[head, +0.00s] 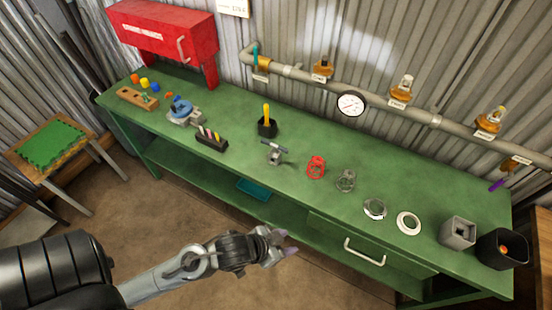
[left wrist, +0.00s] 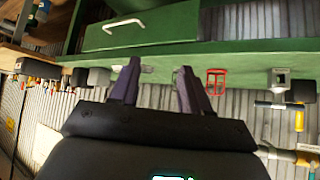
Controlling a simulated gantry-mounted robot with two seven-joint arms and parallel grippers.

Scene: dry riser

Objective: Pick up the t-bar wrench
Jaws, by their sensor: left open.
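The t-bar wrench (head: 273,147) appears as a small grey T-shaped piece standing near the middle of the green bench, between the black cup and the red cage-like part. In the left wrist view a grey piece (left wrist: 280,78) beyond the red cage may be the wrench or its holder; it is too small to be sure. My left gripper (head: 283,245) is in front of the bench, apart from the wrench and nearer to me. In the left wrist view its two purple-grey fingers (left wrist: 158,66) are spread with nothing between them. My right gripper is not in view.
A drawer handle (head: 364,252) juts from the front. Pipe and valves line the wall.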

